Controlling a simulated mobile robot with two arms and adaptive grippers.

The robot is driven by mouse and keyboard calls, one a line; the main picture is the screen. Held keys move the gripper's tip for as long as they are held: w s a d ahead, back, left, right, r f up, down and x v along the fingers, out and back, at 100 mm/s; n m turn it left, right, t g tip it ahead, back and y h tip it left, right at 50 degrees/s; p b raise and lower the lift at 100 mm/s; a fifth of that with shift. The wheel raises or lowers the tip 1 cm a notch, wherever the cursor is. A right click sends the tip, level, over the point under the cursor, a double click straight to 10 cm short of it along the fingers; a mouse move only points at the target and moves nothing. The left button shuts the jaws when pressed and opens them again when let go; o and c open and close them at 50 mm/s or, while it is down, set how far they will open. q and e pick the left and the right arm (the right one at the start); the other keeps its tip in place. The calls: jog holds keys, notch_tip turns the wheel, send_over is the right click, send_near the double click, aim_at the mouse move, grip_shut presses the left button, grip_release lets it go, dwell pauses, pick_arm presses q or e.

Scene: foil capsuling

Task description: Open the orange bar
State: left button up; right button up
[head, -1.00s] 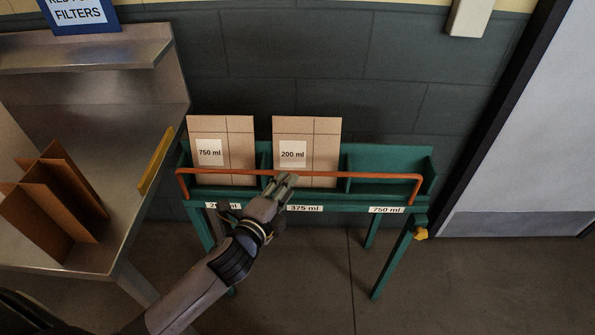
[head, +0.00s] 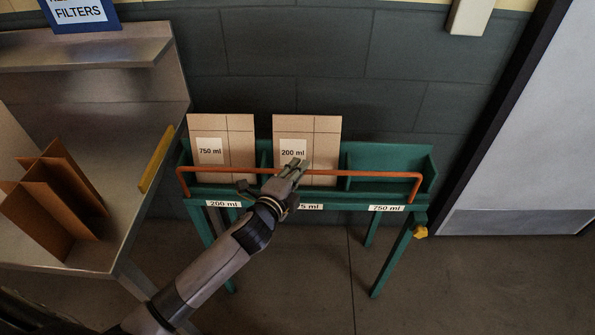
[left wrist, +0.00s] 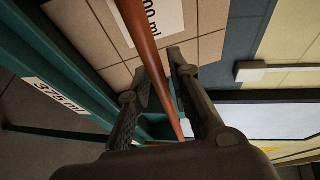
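The orange bar (head: 370,173) runs across the front of a green rack (head: 390,160), its ends bent down at both sides. My left gripper (head: 294,168) is at the middle of the bar, in front of the middle box. In the left wrist view the bar (left wrist: 147,45) passes between the two spread fingers of my left gripper (left wrist: 160,65). The fingers look open around it; I cannot tell whether they touch it. My right gripper is not in view.
A box labelled 750 ml (head: 237,151) stands in the left compartment and one labelled 200 ml (head: 325,150) in the middle. The right compartment is empty. A metal bench (head: 120,190) with brown dividers (head: 50,205) stands to the left. A yellow piece (head: 420,232) sticks out at the rack's right side.

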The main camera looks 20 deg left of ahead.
pick_arm(q)
grip_shut()
dwell(0.5)
